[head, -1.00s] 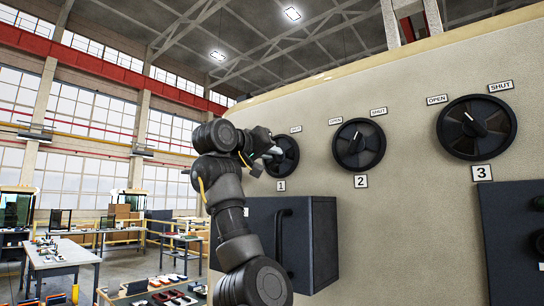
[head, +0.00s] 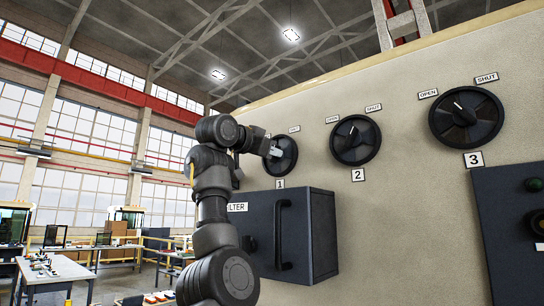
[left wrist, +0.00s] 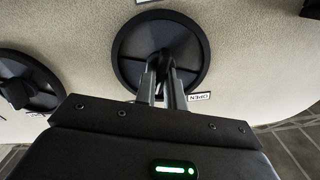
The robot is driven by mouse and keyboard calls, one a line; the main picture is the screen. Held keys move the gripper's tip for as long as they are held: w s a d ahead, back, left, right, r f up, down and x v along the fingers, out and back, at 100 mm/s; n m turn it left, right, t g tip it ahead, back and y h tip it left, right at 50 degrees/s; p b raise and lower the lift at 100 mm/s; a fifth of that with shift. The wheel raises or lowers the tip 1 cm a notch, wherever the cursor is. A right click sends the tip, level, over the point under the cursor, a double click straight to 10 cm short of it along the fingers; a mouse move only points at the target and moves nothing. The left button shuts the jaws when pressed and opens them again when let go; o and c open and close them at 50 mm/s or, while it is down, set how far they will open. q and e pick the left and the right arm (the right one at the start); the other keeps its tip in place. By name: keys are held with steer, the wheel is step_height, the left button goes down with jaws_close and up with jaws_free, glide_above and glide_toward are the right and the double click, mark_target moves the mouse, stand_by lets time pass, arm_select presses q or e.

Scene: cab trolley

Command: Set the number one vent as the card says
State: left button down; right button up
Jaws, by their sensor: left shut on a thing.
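The number one vent (head: 287,148) is a round black dial on the cream cab wall, above a plate reading 1 (head: 280,183). My left gripper (head: 275,152) reaches its face from the left and covers part of it. In the left wrist view the same dial (left wrist: 190,35) fills the top middle, and the two fingers of my left gripper (left wrist: 163,75) are shut on its raised middle grip. An OPEN label (left wrist: 199,96) shows beside the dial there. The fingers hide most of the grip, so its exact setting is unclear. No card is seen. My right gripper is not in view.
Vent 2 (head: 356,140) and vent 3 (head: 467,118) sit to the right, each with OPEN and SHUT labels. A dark filter box (head: 322,235) with a handle juts from the wall below vent 1. A dark panel (head: 510,215) is at the right. Workbenches stand far left.

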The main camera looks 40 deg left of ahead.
arm_select(q)
steer(key=shift+m, duration=0.6)
steer(key=shift+r+m, duration=0.1)
steer(key=shift+m, duration=0.2)
steer(key=c, duration=1.5)
jaws_free()
steer(key=shift+b, duration=0.3)
steer(key=s+b, duration=0.6)
steer(key=s, duration=0.5)
steer(key=shift+d, duration=0.15)
